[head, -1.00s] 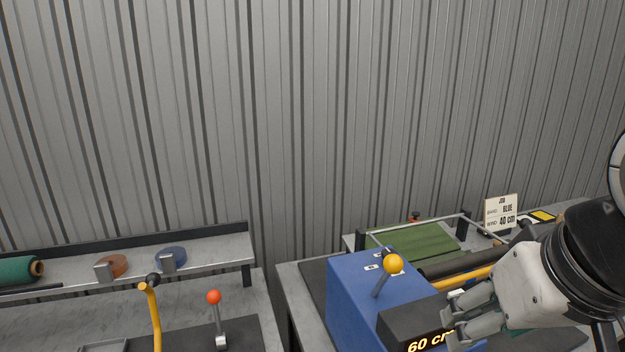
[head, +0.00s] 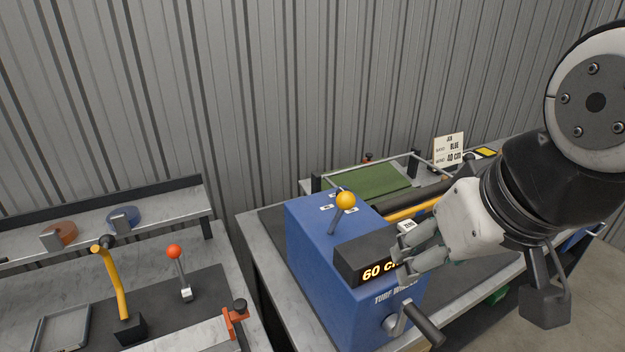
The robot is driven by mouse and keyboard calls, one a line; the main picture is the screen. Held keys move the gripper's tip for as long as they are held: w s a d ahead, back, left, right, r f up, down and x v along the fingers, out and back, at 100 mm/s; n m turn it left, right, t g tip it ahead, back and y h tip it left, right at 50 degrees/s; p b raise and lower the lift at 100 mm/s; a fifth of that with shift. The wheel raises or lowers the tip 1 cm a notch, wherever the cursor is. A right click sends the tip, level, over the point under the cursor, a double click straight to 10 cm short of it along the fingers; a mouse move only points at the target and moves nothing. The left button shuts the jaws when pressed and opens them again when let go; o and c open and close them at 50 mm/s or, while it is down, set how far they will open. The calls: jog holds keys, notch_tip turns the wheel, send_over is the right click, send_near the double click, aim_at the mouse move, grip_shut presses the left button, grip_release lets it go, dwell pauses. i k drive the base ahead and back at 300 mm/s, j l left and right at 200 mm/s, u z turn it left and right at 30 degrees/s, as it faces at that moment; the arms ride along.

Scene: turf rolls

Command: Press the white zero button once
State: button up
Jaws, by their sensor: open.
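The white zero button (head: 407,227) sits on top of the blue turf winder (head: 335,237), at the right end of its dark display box. It is partly hidden by my gripper (head: 403,262). The display (head: 377,271) reads 60 cm, its end covered by my fingers. My gripper is open and empty, with its fingers in front of the display and close to the button. I cannot tell whether a fingertip touches the box. A yellow-knobbed lever (head: 345,200) stands on the winder, left of the button.
A job card (head: 449,150) reads blue, 40 cm. Green turf (head: 370,187) lies behind the winder. A black crank handle (head: 424,325) sticks out at the winder's front. On the left bench stand a red-knobbed lever (head: 175,252) and a yellow handle (head: 110,280).

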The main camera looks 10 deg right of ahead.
aim_at(405, 225)
jog(key=z, duration=0.25)
jog(key=l+u, duration=0.3)
jog(key=l, duration=1.15)
jog(key=k, duration=0.05)
